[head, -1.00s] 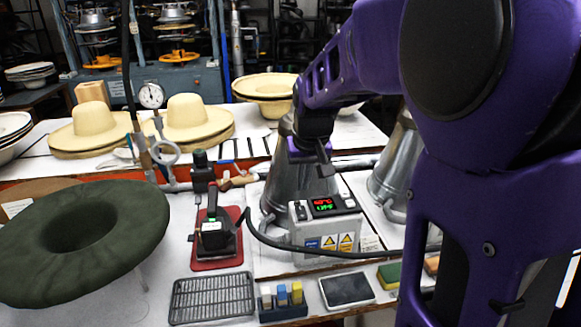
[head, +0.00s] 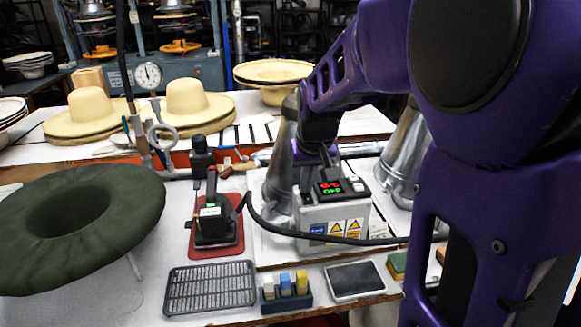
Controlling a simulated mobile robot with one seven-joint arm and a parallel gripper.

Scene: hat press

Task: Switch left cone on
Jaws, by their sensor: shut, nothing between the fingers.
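The left cone (head: 279,160) is a grey metal cone standing on the white bench, partly hidden behind my arm and a control box. The light grey control box (head: 333,222) stands at the cone's front. It has yellow warning labels on its front. On its top are a display (head: 329,188) with lit red and green characters, too small to read surely, and a light button or switch (head: 357,185) right of the display. My gripper (head: 325,170) is shut and empty, pointing down just behind or above the display. I cannot tell whether it touches the box.
A second metal cone (head: 405,150) stands to the right, partly behind my arm. A black cable (head: 300,235) runs across the box's front. An iron (head: 213,220) on a red mat stands left. A green felt hat (head: 80,225), a rack (head: 210,287) and a tablet-like slab (head: 354,279) lie nearer.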

